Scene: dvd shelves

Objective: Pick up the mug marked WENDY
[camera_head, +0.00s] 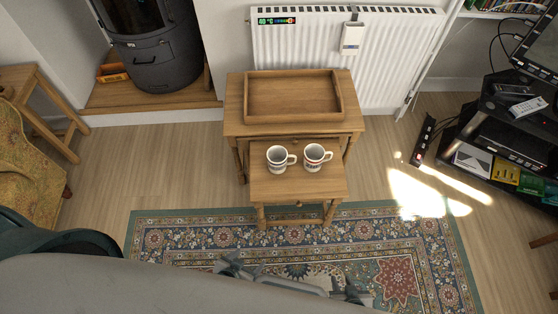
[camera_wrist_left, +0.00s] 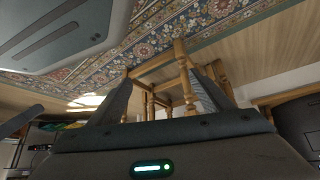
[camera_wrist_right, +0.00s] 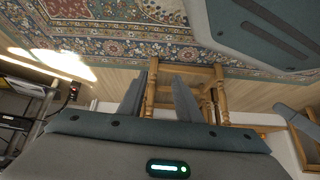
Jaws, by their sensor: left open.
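Two white mugs stand upright side by side on the small front table (camera_head: 297,191) in the head view. The left mug (camera_head: 277,158) and the right mug (camera_head: 314,157) both have dark markings and handles towards the right. The lettering is too small to read, so I cannot tell which says WENDY. My left gripper (camera_head: 231,266) is low over the rug, on the near side of the table; its fingers are apart and empty in the left wrist view (camera_wrist_left: 163,78). My right gripper (camera_head: 352,293) is further right, also low; its fingers are apart and empty in the right wrist view (camera_wrist_right: 160,80).
A taller table (camera_head: 235,124) behind carries an empty wooden tray (camera_head: 292,117). A radiator (camera_head: 300,45) and stove (camera_head: 155,60) stand behind. An armchair (camera_head: 28,165) is at left, a black media shelf (camera_head: 500,108) at right. A patterned rug (camera_head: 185,235) lies in front.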

